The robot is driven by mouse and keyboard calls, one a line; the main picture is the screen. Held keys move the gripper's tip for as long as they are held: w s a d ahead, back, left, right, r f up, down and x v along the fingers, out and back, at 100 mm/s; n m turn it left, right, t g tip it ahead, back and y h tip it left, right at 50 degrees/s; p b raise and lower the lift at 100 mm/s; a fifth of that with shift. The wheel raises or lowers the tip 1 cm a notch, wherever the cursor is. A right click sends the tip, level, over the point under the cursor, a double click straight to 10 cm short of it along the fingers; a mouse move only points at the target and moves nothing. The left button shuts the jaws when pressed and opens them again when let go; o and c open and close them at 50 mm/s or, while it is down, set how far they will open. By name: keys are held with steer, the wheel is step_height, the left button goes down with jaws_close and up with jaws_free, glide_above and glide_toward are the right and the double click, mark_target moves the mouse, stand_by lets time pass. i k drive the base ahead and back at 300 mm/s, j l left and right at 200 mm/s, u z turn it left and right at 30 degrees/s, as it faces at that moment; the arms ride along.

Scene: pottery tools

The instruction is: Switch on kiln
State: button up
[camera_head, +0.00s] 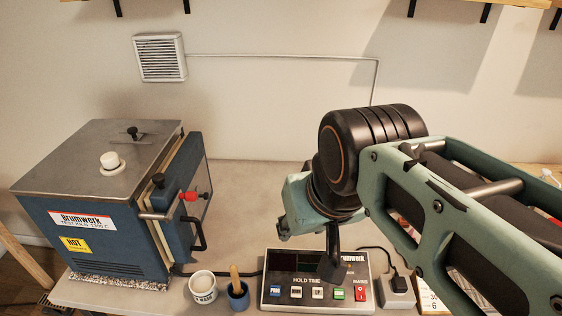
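The blue kiln (105,235) with a grey metal lid stands at the left, its labelled side facing me. A latch with a red knob (189,196) is on its right side. The kiln's controller (285,303) lies at the front centre, with a dark display, a row of buttons including a green one (339,293), and a red mains switch (361,293) at its right. My gripper (332,268) hangs over the controller and hides part of its display. One dark finger shows. I cannot tell whether it touches the controller or whether the gripper is open.
A white cup (203,287) and a small blue pot (238,296) with a wooden-handled tool stand left of the controller. The bench behind the controller looks clear.

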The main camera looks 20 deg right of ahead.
mark_target(360, 292)
steer(key=z, duration=1.05)
steer(key=l+u, duration=0.2)
steer(key=k+l+u, duration=0.55)
steer(key=k+l, duration=0.2)
steer(key=i+j+z, duration=0.25)
steer(key=i+j, duration=0.2)
